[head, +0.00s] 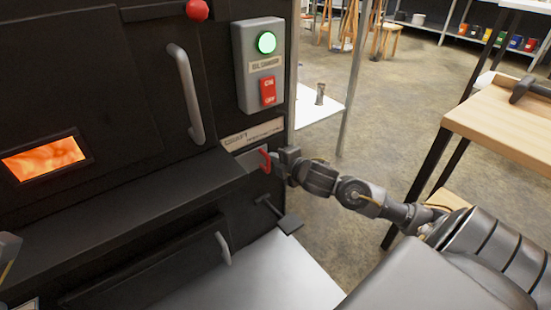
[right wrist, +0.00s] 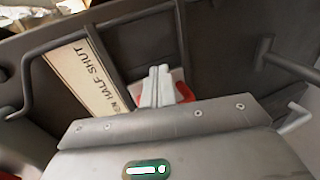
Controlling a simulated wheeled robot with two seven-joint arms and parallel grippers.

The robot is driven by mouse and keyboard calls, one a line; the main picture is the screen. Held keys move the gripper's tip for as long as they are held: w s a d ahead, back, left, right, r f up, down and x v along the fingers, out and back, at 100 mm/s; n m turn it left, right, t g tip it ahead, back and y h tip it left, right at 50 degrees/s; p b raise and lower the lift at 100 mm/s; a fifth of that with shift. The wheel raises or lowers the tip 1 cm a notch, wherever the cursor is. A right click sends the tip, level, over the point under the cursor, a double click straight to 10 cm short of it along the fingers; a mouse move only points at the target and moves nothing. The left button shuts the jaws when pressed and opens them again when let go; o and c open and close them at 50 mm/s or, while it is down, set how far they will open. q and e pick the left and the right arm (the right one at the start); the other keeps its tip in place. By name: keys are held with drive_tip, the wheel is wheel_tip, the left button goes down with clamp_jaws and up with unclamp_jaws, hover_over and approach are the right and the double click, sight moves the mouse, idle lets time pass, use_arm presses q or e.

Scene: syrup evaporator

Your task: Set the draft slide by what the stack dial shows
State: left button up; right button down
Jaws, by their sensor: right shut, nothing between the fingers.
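The draft slide's red handle (head: 265,160) is on the dark evaporator front, under a pale label plate (head: 250,134) reading DRAFT. My right gripper (head: 279,160) is at the handle's right side in the head view. In the right wrist view its fingers (right wrist: 157,85) are closed together with nothing between them. The red handle (right wrist: 184,92) shows behind and beside the fingertips; I cannot tell whether they touch. The label (right wrist: 90,80) there reads "HALF SHUT", with the rest partly hidden. No stack dial shows in either view.
A grey switch box (head: 259,70) with a lit green lamp and red ON/OFF switch is above the slide. A glowing firebox window (head: 45,158) is at left. A wooden workbench (head: 505,125) stands at right. Open floor (head: 400,95) lies between.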

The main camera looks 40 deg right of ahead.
idle(0.3)
drive_tip(key=p+v, duration=0.1)
drive_tip(key=v, duration=0.8)
drive_tip(key=shift+s+f+p, duration=0.2)
drive_tip(key=shift+f+p, duration=0.15)
idle(0.6)
idle(0.5)
